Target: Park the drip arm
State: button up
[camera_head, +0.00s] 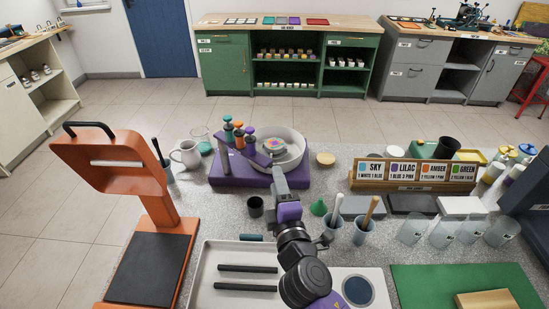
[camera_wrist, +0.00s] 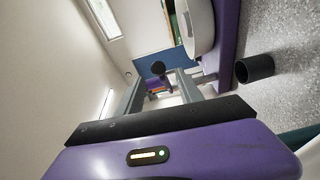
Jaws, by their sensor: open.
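A purple marbling stand (camera_head: 228,178) with a pale round bowl (camera_head: 296,150) sits on the speckled bench. A purple bar, seemingly the drip arm (camera_head: 252,155), reaches from a post at the left toward the bowl. Green, orange and purple droppers (camera_head: 238,133) stand along it. My gripper (camera_head: 275,160) is open at the near rim of the bowl, close to the bar's right end. In the wrist view its two fingers (camera_wrist: 160,92) are apart, with a dark round knob and a small coloured part (camera_wrist: 157,86) showing beyond them. I cannot tell whether the fingers touch the bar.
A dark cup (camera_head: 255,206) stands in front of the stand, and a white jug (camera_head: 186,154) to its left. An orange press (camera_head: 150,220) rises at the left. A green funnel (camera_head: 318,208), cups with sticks (camera_head: 363,230) and a recipe board (camera_head: 415,173) crowd the right.

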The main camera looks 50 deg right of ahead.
jog(key=p+x, duration=0.2)
jog(key=x, duration=0.6)
jog(key=shift+s+d, duration=0.2)
jog(key=shift+d, duration=0.2)
grip_shut()
dwell(1.1)
